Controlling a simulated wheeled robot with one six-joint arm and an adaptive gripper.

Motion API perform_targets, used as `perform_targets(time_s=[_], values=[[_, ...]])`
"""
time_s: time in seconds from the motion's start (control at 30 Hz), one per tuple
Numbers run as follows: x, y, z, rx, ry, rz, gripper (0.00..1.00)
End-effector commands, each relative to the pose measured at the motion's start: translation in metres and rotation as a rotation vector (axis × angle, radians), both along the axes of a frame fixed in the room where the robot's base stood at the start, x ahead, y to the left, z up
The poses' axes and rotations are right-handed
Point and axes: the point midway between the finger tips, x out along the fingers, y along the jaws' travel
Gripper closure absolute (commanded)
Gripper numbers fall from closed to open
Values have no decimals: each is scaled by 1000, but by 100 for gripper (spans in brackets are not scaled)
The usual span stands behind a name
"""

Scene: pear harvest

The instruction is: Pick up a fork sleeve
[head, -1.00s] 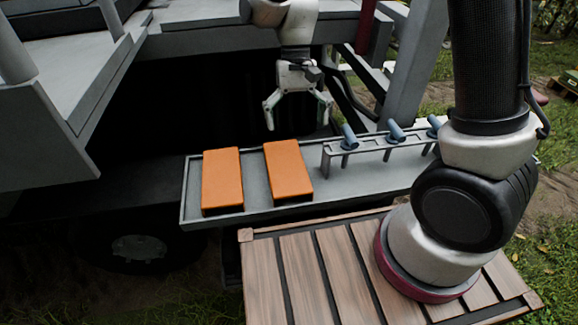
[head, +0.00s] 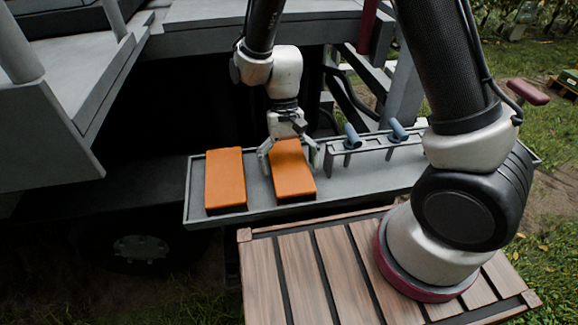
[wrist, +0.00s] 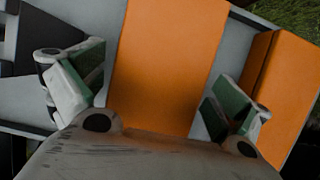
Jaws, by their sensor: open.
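Two orange fork sleeves lie side by side on a grey tray (head: 232,216). The left sleeve (head: 225,180) lies apart from my gripper; in the wrist view it shows at the right edge (wrist: 288,95). The right sleeve (head: 293,175) is under my gripper (head: 291,160). My gripper is open, with one finger on each side of the right sleeve's far part. In the wrist view the right sleeve (wrist: 168,65) runs between the two green-padded fingers, with a gap on both sides. My gripper body hides the sleeve's far end in the head view.
A grey rack (head: 375,143) with blue-grey handles (head: 397,130) stands on the tray, right of my gripper. A large grey machine frame (head: 195,38) rises behind and left. A slatted wooden platform (head: 290,265) lies in front.

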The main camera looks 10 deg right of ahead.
Motion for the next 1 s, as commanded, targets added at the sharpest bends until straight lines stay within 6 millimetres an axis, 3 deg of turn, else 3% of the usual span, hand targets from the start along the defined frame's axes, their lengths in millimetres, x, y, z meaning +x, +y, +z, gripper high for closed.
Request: perform_targets(time_s=[0.03, 0.2, 0.3, 0.63, 1.0], values=[[0, 0, 0, 0, 0, 0, 2], [0, 0, 0, 0, 0, 0, 33], [0, 0, 0, 0, 0, 0, 46], [1, 0, 10, 1, -2, 1, 46], [1, 0, 83, 2, -3, 0, 46]])
